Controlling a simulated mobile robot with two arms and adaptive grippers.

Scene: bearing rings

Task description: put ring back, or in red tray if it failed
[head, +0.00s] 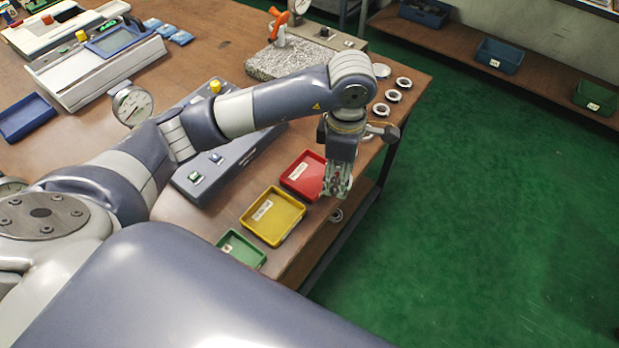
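My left gripper (336,186) points down at the right edge of the table, just right of the red tray (296,190). Its fingers are small and partly overlap, so I cannot tell whether they are open or shut, or hold anything. Several silver rings (393,96) lie in a row along the far right table edge. The red tray looks empty, with a white label. My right gripper is not in view.
A yellow tray (246,222) and a green tray (226,240) stand in line with the red one. A grey device (190,180) and a dial gauge (131,105) lie by my arm. A granite block (262,66) stands behind. Green floor (480,220) is clear.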

